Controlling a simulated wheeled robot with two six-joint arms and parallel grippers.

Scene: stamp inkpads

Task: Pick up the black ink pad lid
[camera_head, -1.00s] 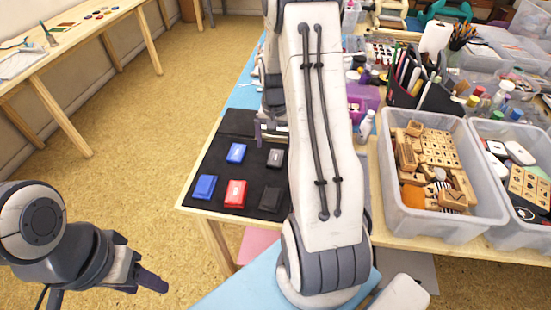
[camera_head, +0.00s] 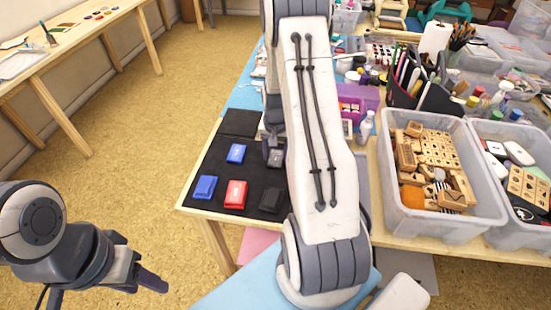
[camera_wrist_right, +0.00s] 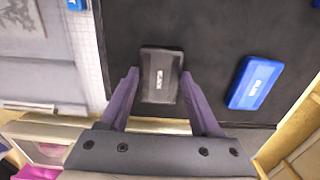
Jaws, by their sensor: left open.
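A dark, flat ink pad lid labelled BLACK (camera_wrist_right: 161,75) lies on the black mat, and in the head view (camera_head: 275,158) it is at the mat's right side, partly behind my right arm. My right gripper (camera_wrist_right: 158,76) is open, with one purple finger on each side of the lid's near part. A small gap shows beside each finger; I cannot tell the height of the fingertips above the mat. A second black pad (camera_head: 271,200) lies nearer the table's front edge. My left gripper (camera_head: 108,291) is open and empty, low at the left, away from the table.
Two blue pads (camera_head: 236,153) (camera_head: 204,187) and a red pad (camera_head: 235,194) share the black mat (camera_head: 207,160). A clear bin of wooden stamps (camera_head: 400,215) stands to the right. A white bottle (camera_head: 366,127) stands just right of my right arm.

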